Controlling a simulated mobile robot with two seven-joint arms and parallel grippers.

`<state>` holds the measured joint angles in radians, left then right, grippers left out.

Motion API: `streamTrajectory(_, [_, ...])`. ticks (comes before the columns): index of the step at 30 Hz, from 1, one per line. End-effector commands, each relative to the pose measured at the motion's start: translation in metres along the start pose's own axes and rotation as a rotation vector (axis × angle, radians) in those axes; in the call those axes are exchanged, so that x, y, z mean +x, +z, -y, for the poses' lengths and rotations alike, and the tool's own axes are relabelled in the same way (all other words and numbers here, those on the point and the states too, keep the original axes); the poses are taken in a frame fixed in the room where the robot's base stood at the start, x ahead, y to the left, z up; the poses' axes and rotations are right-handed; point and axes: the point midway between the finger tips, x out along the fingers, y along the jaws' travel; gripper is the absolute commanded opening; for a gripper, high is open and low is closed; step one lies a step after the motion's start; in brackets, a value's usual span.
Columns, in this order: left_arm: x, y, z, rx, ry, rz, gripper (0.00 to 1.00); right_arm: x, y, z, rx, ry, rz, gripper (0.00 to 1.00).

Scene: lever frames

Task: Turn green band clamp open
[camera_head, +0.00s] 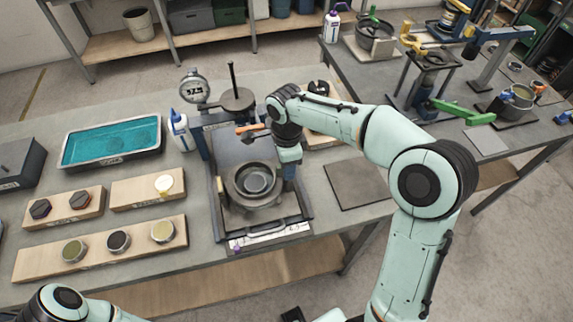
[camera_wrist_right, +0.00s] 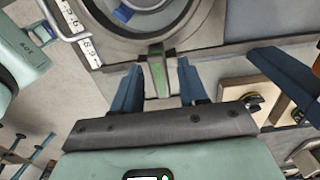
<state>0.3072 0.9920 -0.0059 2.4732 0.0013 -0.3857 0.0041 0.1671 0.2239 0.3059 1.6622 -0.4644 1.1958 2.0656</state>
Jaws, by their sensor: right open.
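The band clamp is a dark ring around a round pot (camera_head: 254,184) on the fixture plate in the middle of the bench. Its small lever with a green strip (camera_wrist_right: 158,76) sticks out from the ring in the right wrist view. My right gripper (camera_head: 289,183) points down at the right side of the pot. In the right wrist view, its two blue fingers (camera_wrist_right: 159,88) are apart, one on each side of the green lever, with small gaps visible. In the head view my gripper hides the lever.
An orange lever (camera_head: 252,128) and a dial gauge (camera_head: 195,88) stand behind the pot. A white bottle (camera_head: 180,131) and a teal tray (camera_head: 110,141) are to the left. A flat dark pad (camera_head: 357,184) lies to the right. A scale strip (camera_head: 270,236) runs along the fixture's front.

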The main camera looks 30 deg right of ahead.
Motion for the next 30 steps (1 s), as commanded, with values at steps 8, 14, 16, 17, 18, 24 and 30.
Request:
streamTrajectory(8, [0.0003,0.0000,0.0001,0.000,0.000,0.000,0.43,0.0042,0.0001,0.0002,0.000,-0.002,0.000,0.43])
streamTrajectory(14, [0.0003,0.0000,0.0001,0.000,0.000,0.000,0.43,0.0041,0.0001,0.0002,0.000,-0.001,0.000,0.04])
streamTrajectory(16, [0.0003,0.0000,0.0001,0.000,0.000,0.000,0.43,0.0040,0.0001,0.0002,0.000,-0.001,0.000,0.00])
streamTrajectory(17, [0.0003,0.0000,0.0001,0.000,0.000,0.000,0.43,0.0040,0.0001,0.0002,0.000,-0.001,0.000,0.00])
streamTrajectory(18, [0.0003,0.0000,0.0001,0.000,0.000,0.000,0.43,0.0040,0.0000,0.0002,0.000,-0.001,0.000,0.00])
streamTrajectory(24, [0.0000,-0.0001,0.0000,0.000,0.000,0.000,0.43,0.0039,0.0000,0.0002,-0.020,-0.001,0.000,0.00])
streamTrajectory(30, [-0.0011,-0.0005,-0.0005,0.000,0.000,-0.001,0.43,0.0037,0.0003,-0.0002,-0.106,-0.001,0.000,0.00])
